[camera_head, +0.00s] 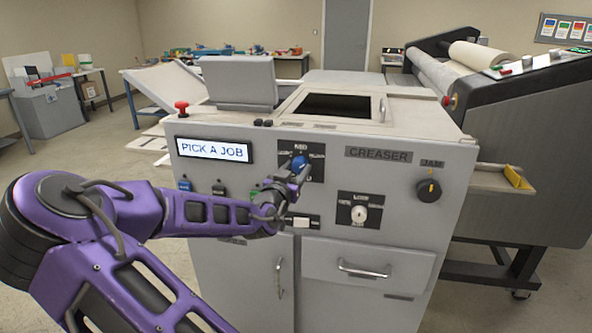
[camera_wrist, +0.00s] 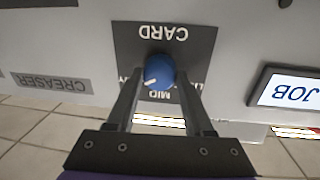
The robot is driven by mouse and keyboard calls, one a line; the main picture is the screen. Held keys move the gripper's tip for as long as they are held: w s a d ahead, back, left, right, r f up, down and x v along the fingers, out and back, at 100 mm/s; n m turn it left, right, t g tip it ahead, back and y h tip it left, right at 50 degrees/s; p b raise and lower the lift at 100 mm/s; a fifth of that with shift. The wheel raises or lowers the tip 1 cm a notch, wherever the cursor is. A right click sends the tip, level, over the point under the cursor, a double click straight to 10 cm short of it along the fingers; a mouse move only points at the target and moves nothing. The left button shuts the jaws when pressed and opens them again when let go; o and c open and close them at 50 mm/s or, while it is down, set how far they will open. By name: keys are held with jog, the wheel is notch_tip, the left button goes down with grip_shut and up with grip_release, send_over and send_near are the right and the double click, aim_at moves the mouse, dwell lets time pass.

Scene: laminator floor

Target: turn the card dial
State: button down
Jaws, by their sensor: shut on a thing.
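The card dial is a blue knob (camera_head: 299,161) on a dark plate on the grey creaser's front, with MID printed above it. In the wrist view, which is upside down, the blue knob (camera_wrist: 160,71) sits on the plate with CARD (camera_wrist: 160,33) on one side and MID on the other. Its white mark points to the picture's lower left, a little off MID. My gripper (camera_wrist: 155,80) has its two fingers on either side of the knob and is shut on it. In the head view my gripper (camera_head: 298,172) partly covers the plate.
The lit display (camera_head: 212,149) reads PICK A JOB. A LOOP dial (camera_head: 359,214), a black JAM knob (camera_head: 429,190) and a drawer handle (camera_head: 363,269) stand out on the front. A red button (camera_head: 181,107) is at the top left. A large roller machine (camera_head: 520,140) stands to the right.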

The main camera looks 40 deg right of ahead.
jog(key=shift+n, duration=0.3)
jog(key=n, duration=0.5)
jog(key=shift+f+n, duration=0.1)
jog(key=shift+n, duration=0.2)
jog(key=n+t, duration=0.1)
jog(key=n, duration=0.5)
jog(key=shift+n, duration=0.4)
jog(key=n+t, duration=0.1)
jog(key=n, duration=0.5)
jog(key=shift+f, duration=0.1)
jog(key=n, duration=0.3)
jog(key=n+y, duration=0.1)
jog(key=n, duration=0.2)
jog(key=shift+s+d+n+t, duration=0.1)
jog(key=shift+n+t, duration=0.2)
jog(key=shift+c, duration=1.4)
grip_release()
